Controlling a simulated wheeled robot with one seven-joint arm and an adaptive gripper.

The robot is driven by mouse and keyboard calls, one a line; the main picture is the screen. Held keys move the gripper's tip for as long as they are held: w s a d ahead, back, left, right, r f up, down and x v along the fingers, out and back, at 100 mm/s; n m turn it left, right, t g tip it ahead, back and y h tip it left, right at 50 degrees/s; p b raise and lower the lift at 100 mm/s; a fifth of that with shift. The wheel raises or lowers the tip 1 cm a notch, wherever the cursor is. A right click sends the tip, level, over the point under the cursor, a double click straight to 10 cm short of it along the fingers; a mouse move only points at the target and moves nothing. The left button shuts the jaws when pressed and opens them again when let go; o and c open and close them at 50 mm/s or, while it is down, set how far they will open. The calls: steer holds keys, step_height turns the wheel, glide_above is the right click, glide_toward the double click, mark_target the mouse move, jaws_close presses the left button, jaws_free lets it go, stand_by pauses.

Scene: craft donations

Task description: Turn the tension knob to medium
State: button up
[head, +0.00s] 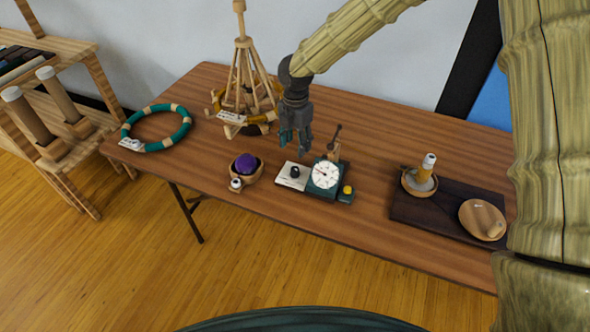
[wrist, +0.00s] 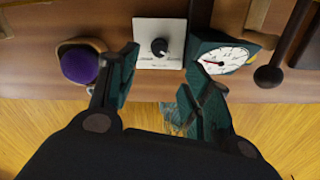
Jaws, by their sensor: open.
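The tension knob (wrist: 159,46) is a small black dial on a white plate (wrist: 146,58) with tiny markings that I cannot read. In the head view the knob (head: 294,172) sits on its plate, left of a white round dial (head: 325,174) on a dark green base. My gripper (head: 296,146) is above and just behind the plate, pointing down, with nothing between its fingers. In the wrist view my gripper (wrist: 163,78) has its fingers spread, one on each side of the plate. The knob lies between them in the picture, apart from both.
A bowl with a purple ball (head: 246,163) stands left of the plate. A yellow button (head: 347,190) and a dark lever (head: 335,138) are by the dial. A wooden yarn swift (head: 243,90) stands behind, left. A dark mat (head: 420,211) with bowls lies right. The table front is clear.

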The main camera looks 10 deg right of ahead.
mark_target(295, 168)
steer(key=shift+a+f+p, duration=0.1)
steer(key=shift+f+p, duration=0.95)
steer(key=shift+f, duration=4.4)
steer(key=shift+c, duration=0.2)
steer(key=c, duration=1)
